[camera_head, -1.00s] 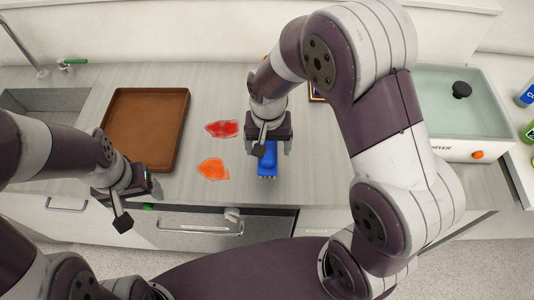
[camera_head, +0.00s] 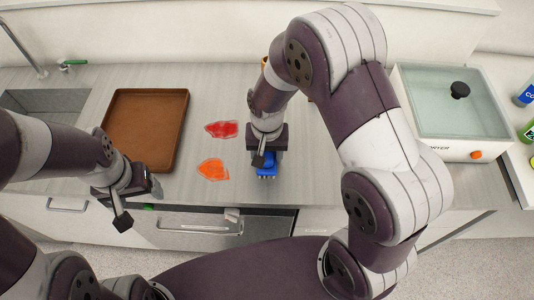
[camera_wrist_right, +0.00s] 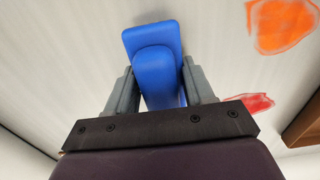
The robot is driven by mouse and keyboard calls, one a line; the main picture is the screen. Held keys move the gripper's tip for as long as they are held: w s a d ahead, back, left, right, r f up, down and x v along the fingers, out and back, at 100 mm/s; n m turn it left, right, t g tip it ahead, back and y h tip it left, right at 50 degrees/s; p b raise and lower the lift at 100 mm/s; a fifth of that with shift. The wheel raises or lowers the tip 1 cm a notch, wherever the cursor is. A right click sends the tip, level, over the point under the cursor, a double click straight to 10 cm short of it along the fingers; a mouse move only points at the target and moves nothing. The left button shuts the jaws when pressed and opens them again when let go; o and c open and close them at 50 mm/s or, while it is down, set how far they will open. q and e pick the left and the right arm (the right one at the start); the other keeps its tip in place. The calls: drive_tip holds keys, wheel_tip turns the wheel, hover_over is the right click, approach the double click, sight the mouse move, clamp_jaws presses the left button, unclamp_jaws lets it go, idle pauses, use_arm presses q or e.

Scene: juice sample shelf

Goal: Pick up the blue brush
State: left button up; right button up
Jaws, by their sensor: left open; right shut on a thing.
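The blue brush (camera_head: 266,171) is at the front middle of the counter, partly hidden under my right gripper (camera_head: 265,158) in the head view. In the right wrist view the blue brush (camera_wrist_right: 153,62) lies between the two grey fingers of my right gripper (camera_wrist_right: 160,88), which is shut on it. I cannot tell whether the brush touches the counter. My left gripper (camera_head: 138,204) is open and empty, in front of the counter's front edge at the left.
A red stain (camera_head: 221,129) and an orange stain (camera_head: 213,169) mark the counter (camera_head: 215,95) left of the brush. A brown tray (camera_head: 145,122) lies further left, beside a sink (camera_head: 45,100). A glass-topped box (camera_head: 455,130) stands at the right, near bottles (camera_head: 525,95).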

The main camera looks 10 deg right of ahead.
wheel_tip(320, 180, up, 4)
drive_tip(key=shift+r+b, duration=0.1)
drive_tip(key=shift+b, duration=0.2)
drive_tip(key=s+a+r, duration=0.2)
drive_tip(key=s+r, duration=0.4)
drive_tip(key=s, duration=0.5)
drive_tip(key=shift+s+a+r+b, duration=0.15)
drive_tip(key=shift+a+r+b, duration=0.05)
drive_tip(key=shift+r+b, duration=0.15)
